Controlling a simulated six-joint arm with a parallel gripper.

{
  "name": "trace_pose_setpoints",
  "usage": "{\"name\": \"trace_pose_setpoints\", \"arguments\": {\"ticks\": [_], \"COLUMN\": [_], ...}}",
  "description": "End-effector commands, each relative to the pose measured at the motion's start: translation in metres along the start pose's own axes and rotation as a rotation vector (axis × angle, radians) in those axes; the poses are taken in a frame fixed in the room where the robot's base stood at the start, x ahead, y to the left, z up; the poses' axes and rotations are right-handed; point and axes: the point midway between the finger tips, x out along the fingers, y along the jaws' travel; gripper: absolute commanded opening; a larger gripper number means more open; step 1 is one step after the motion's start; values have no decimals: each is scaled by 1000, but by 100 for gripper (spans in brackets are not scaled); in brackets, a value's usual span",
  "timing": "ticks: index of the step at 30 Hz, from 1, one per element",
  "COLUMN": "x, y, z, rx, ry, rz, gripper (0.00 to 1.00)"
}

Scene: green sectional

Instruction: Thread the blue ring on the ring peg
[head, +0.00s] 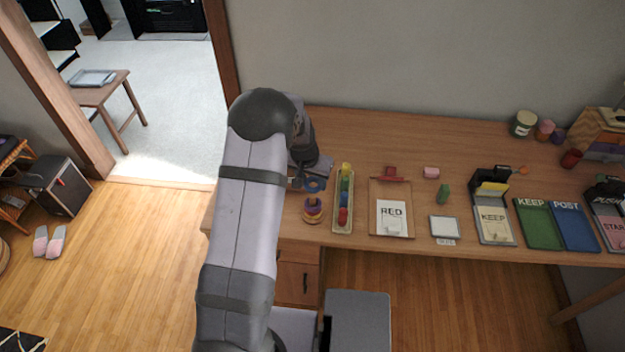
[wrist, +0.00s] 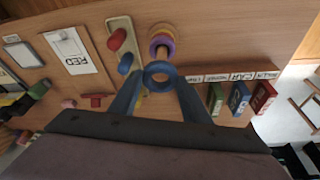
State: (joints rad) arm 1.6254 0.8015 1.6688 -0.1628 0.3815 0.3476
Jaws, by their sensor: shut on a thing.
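The blue ring (wrist: 158,75) is held between the fingertips of my gripper (wrist: 158,82) in the wrist view, its hole visible. In the head view the blue ring (head: 314,185) shows just behind the ring peg's stack (head: 313,210), at the end of my arm. The ring peg (wrist: 161,48) holds a purple ring, with orange and red rings also in the stack. The blue ring appears above the stack and close to the peg's tip; I cannot tell whether the tip is inside its hole. My arm hides part of the desk's left end.
A tray of coloured pieces (head: 343,205) stands close right of the peg. A clipboard marked RED (head: 391,215) lies further right. The desk's front edge is close to the peg.

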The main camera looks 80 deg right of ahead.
Motion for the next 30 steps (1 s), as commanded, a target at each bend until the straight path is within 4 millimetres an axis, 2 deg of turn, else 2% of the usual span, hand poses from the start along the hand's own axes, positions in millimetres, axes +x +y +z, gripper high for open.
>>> {"name": "trace_pose_setpoints", "arguments": {"ticks": [30], "x": [41], "y": [0], "z": [13], "rx": [0], "ry": [-1], "rz": [0], "gripper": [22]}}
